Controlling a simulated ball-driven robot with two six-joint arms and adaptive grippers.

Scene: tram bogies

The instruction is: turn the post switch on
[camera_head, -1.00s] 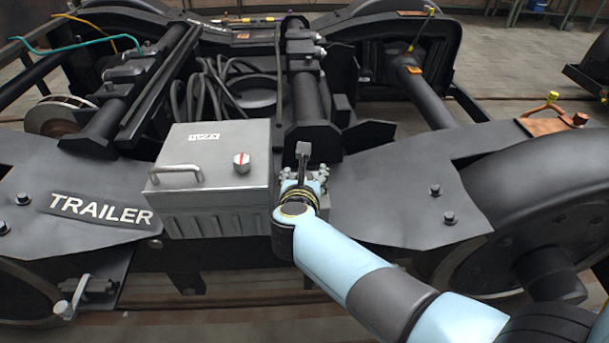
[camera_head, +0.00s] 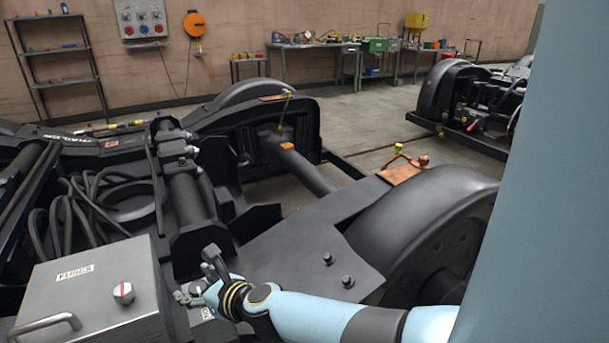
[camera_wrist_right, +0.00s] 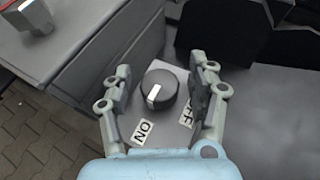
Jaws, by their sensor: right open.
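The post switch (camera_wrist_right: 160,98) is a round black knob with a white line on a light grey plate in the right wrist view. The plate has an ON label and an OFF label, partly covered by a finger. The line slants toward the ON label's side. My right gripper (camera_wrist_right: 161,72) is open, one finger on each side of the knob, with gaps showing. In the head view my right gripper (camera_head: 203,277) is beside the fuse box, and the knob cannot be made out there. My left gripper is not in view.
The grey fuse box (camera_head: 88,289), with a handle and a red-marked knob (camera_head: 123,293), stands left of my right gripper. The black bogie frame (camera_head: 300,240) and wheel (camera_head: 430,230) lie to the right. Cables (camera_head: 75,215) lie behind the box. Workbenches stand at the far wall.

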